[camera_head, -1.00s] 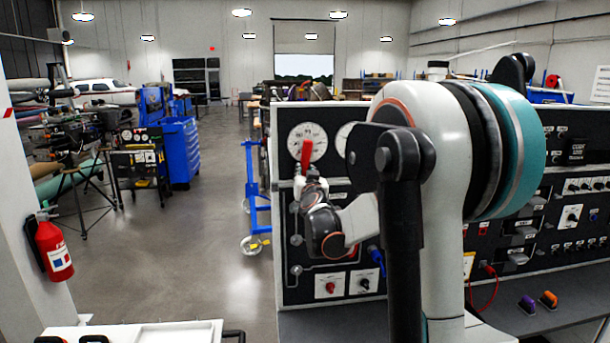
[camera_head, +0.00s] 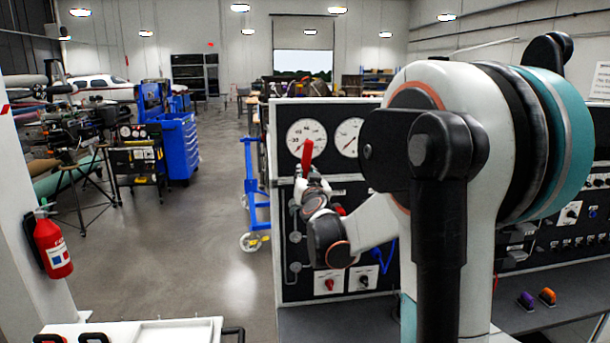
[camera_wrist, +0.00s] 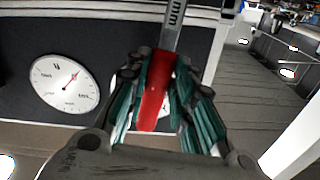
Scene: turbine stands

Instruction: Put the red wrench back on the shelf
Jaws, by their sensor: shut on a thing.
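The red wrench (camera_head: 307,152) is held upright in front of the gauge panel in the head view. In the wrist view the red handle (camera_wrist: 157,90) lies between the teal-padded fingers, and a grey metal part with dark marks extends beyond it. My gripper (camera_head: 311,186) is shut on the wrench; it also shows in the wrist view (camera_wrist: 165,105). A white tray-like surface (camera_head: 180,325) is at the lower left. I cannot tell which surface is the shelf.
The black panel (camera_head: 335,190) with round gauges stands close behind my gripper. A grey bench (camera_head: 545,310) with purple and orange items is at right. A fire extinguisher (camera_head: 50,240) hangs at left. A blue wheeled frame (camera_head: 252,200) stands left of the panel; open floor lies beyond.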

